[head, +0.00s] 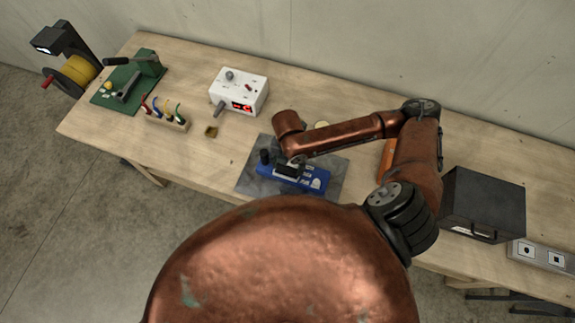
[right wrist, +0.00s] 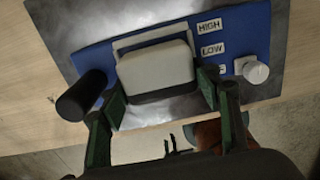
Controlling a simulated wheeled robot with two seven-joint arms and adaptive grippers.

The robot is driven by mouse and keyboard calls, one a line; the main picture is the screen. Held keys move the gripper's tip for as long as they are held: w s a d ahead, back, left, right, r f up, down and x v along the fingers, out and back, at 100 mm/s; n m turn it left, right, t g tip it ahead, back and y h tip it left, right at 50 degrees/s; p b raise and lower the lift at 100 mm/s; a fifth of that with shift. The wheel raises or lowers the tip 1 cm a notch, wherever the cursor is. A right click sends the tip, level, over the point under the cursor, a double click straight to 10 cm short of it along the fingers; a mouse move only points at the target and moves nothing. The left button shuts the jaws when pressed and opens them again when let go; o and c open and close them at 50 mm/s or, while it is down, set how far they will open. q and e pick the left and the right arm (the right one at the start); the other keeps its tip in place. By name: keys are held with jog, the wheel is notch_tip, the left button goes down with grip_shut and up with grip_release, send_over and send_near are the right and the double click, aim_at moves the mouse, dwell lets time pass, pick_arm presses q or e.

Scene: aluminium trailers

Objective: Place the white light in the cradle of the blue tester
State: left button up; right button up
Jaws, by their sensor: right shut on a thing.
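The blue tester (head: 309,182) lies on a grey mat in the head view. In the right wrist view the tester (right wrist: 240,40) carries HIGH and LOW labels, a partly covered third label, a white knob (right wrist: 252,70) and a black cylinder (right wrist: 82,95). My right gripper (right wrist: 160,92) is shut on the white light (right wrist: 155,66), one green finger on each side. The light is over a pale plate-like part of the tester, probably the cradle, mostly hidden behind it. I cannot tell whether they touch. My left gripper is out of view.
A white box with a red display (head: 238,92) stands behind the mat. A pen holder (head: 167,121), green fixture (head: 130,82) and yellow spool (head: 77,72) are at left. A dark box (head: 483,204) and socket strip (head: 543,254) are at right. Bare wood lies left of the mat.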

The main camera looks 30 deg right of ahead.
jog(key=shift+f, duration=0.1)
jog(key=o, duration=1.3)
jog(key=shift+c, duration=0.2)
notch_tip(320, 180, up, 12)
